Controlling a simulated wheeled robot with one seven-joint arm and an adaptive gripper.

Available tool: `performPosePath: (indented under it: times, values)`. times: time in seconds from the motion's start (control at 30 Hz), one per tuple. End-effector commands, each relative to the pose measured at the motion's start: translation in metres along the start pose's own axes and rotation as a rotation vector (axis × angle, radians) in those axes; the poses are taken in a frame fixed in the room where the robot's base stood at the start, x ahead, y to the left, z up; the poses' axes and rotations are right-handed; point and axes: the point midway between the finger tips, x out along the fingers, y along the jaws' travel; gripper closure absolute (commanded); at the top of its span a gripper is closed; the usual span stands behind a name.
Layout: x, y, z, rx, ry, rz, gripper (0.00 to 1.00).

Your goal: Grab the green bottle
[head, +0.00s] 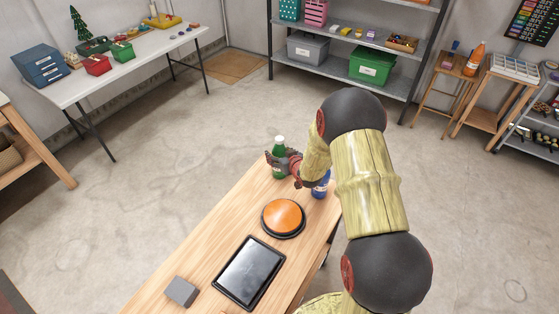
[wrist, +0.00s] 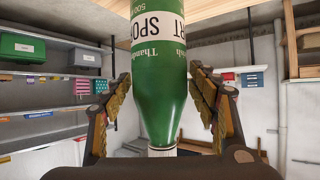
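The green bottle (head: 279,145) stands upright at the far end of the wooden table (head: 215,250) in the head view. In the wrist view, which is upside down, the green bottle (wrist: 160,95) fills the middle, with its white label above and pale cap below. My gripper (head: 284,165) is at the bottle's side. Its two fingers (wrist: 160,78) are spread, one on each side of the bottle, with a narrow gap showing on both sides. My gripper hides part of the bottle in the head view.
A blue bottle (head: 321,188) stands close behind my gripper, partly hidden by it. An orange button (head: 283,217), a black tablet (head: 249,272) and a grey block (head: 181,291) lie nearer on the table. Shelves (head: 390,78) and a white table (head: 135,68) stand farther off.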

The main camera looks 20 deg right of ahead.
Motion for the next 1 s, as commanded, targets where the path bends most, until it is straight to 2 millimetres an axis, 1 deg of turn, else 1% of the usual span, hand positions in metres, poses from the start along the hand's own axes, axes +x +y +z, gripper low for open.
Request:
performPosePath:
  times: [0.07,0.9,1.0]
  values:
    - [-0.0001,0.0000,0.0001,0.000,0.000,0.000,0.47]
    - [-0.0001,0.0001,0.0002,0.000,0.000,0.000,0.95]
    - [0.0000,0.0003,-0.0020,-0.001,0.003,0.000,0.99]
